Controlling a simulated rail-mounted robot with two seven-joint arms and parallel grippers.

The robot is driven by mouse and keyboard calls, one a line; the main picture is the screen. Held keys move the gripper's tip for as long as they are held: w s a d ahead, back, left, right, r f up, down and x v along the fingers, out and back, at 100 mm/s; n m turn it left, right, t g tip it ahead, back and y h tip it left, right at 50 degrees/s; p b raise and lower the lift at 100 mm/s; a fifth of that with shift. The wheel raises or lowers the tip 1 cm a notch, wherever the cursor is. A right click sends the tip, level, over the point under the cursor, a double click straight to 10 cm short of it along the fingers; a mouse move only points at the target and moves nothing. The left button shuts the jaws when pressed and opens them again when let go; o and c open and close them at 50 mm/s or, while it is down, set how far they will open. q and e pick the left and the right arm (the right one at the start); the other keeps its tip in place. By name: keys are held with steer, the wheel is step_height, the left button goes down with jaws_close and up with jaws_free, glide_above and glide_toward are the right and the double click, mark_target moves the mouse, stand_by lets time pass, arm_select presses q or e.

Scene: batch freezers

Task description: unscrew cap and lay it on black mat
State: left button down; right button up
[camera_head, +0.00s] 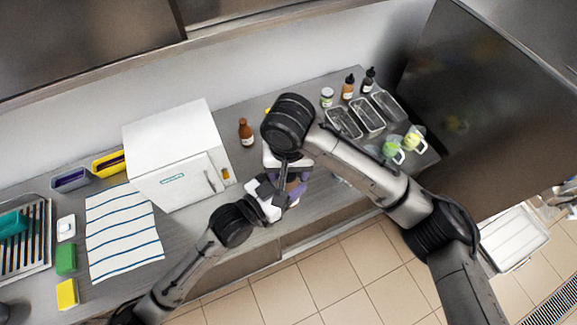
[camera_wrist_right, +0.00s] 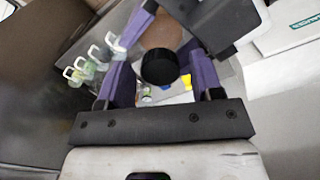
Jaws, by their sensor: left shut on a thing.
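In the right wrist view a round black cap (camera_wrist_right: 160,68) sits on a brown bottle (camera_wrist_right: 160,34), whose body is partly hidden. My left gripper (camera_head: 284,192), with purple fingers, is shut on this bottle above the front of the counter. My right gripper (camera_head: 291,178) is close to it; in its wrist view its purple fingers (camera_wrist_right: 162,85) are spread on both sides of the cap, with gaps visible. The bottle is mostly hidden by the grippers in the head view. I cannot make out the black mat in either view.
A white batch freezer (camera_head: 165,150) stands left of the grippers, with a brown bottle (camera_head: 246,132) beside it. Several metal trays, bottles and two green-filled jugs (camera_head: 392,147) occupy the right counter. A striped towel (camera_head: 122,235) lies at left.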

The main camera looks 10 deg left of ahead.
steer(key=c, duration=0.9)
steer(key=n, duration=0.9)
steer(key=shift+r+n, duration=0.1)
steer(key=shift+n, duration=0.2)
steer(key=shift+r, duration=0.25)
steer(key=shift+r, duration=0.85)
